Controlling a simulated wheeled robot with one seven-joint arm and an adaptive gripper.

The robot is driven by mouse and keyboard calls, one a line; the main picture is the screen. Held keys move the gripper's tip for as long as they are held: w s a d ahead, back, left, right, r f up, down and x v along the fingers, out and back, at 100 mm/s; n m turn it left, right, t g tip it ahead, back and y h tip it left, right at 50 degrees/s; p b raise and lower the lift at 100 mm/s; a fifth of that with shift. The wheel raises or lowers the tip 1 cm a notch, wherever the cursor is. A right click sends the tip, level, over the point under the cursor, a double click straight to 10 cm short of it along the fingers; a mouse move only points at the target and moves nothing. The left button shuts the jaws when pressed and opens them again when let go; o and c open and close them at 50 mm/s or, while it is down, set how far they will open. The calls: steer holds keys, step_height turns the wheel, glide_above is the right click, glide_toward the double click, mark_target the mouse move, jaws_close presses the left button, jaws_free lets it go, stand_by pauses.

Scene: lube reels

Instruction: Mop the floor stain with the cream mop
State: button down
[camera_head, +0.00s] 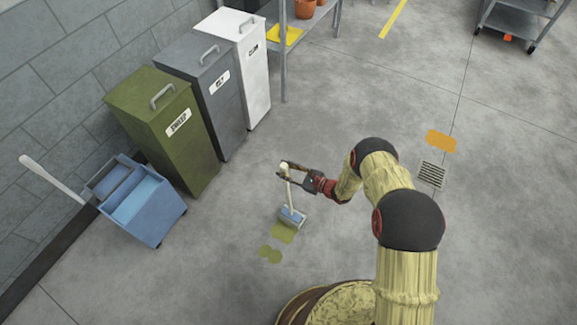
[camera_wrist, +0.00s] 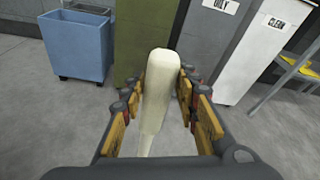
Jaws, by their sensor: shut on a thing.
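My gripper (camera_head: 284,174) is shut on the upper part of the cream mop's handle (camera_head: 289,190). In the wrist view the handle (camera_wrist: 154,95) stands between the two finger pads of my gripper (camera_wrist: 159,115). The mop's blue and pale head (camera_head: 292,217) is low by the floor, at the upper edge of the stain; I cannot tell whether it touches. The floor stain (camera_head: 270,254) is olive green, with one patch just below the mop head and rounder blotches further down left. Part of the stain may be hidden under the head.
A blue mop bucket (camera_head: 146,213) with a pale handle stands left. Green (camera_head: 170,130), grey (camera_head: 212,90) and white (camera_head: 252,60) bins line the wall. A floor drain (camera_head: 431,174) and orange patch (camera_head: 441,141) lie right. Floor around the stain is clear.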

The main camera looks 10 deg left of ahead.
steer(key=s+a+m, duration=0.1)
steer(key=s+a, duration=0.3)
steer(key=s, duration=0.8)
steer(key=s+a+f+m, duration=0.1)
steer(key=s+a, duration=0.3)
steer(key=s, duration=0.9)
steer(key=s+a+m+y+p, duration=0.1)
steer(key=s+a, duration=0.3)
steer(key=s, duration=0.8)
steer(key=shift+s+f+g, duration=0.2)
steer(key=shift+f+g, duration=0.05)
steer(key=shift+g, duration=0.15)
stand_by(1.2)
steer(key=shift+r, duration=0.1)
